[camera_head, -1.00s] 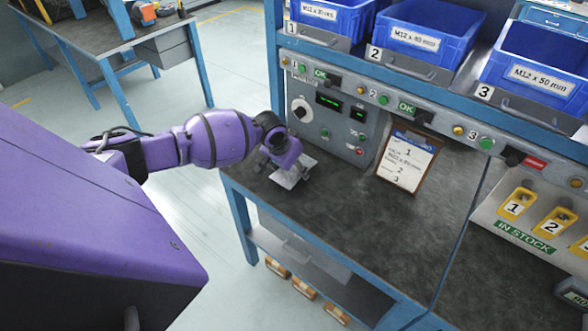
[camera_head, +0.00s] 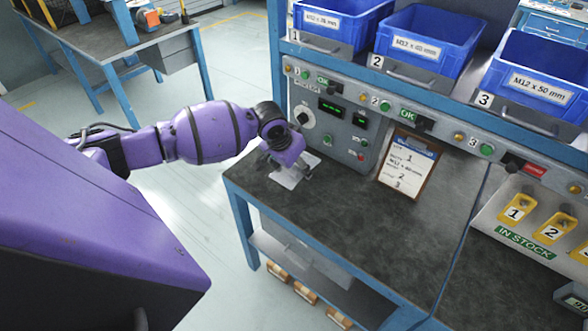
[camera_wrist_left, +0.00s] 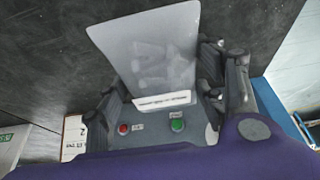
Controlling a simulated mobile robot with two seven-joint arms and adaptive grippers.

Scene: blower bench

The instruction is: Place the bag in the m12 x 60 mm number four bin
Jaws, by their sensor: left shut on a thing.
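The bag (camera_wrist_left: 157,50) is a pale, translucent flat pouch with faint shapes inside and a white strip near the fingers. My left gripper (camera_wrist_left: 168,98) is shut on its strip end. In the head view the left gripper (camera_head: 282,162) holds the bag (camera_head: 291,176) over the left end of the dark bench top; I cannot tell whether the bag touches it. Blue bins numbered 1 (camera_head: 326,22), 2 (camera_head: 419,50) and 3 (camera_head: 538,85) stand on the shelf above. Their labels begin with M12; bin 3 reads M12 x 50 mm. No bin numbered four shows. My right gripper is out of view.
A control panel (camera_head: 330,122) with knobs and buttons runs under the bins. A clipboard (camera_head: 406,166) leans against it. Yellow numbered tags (camera_head: 516,211) hang at the right. The middle of the bench top (camera_head: 370,230) is clear. Another table (camera_head: 100,52) stands behind left.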

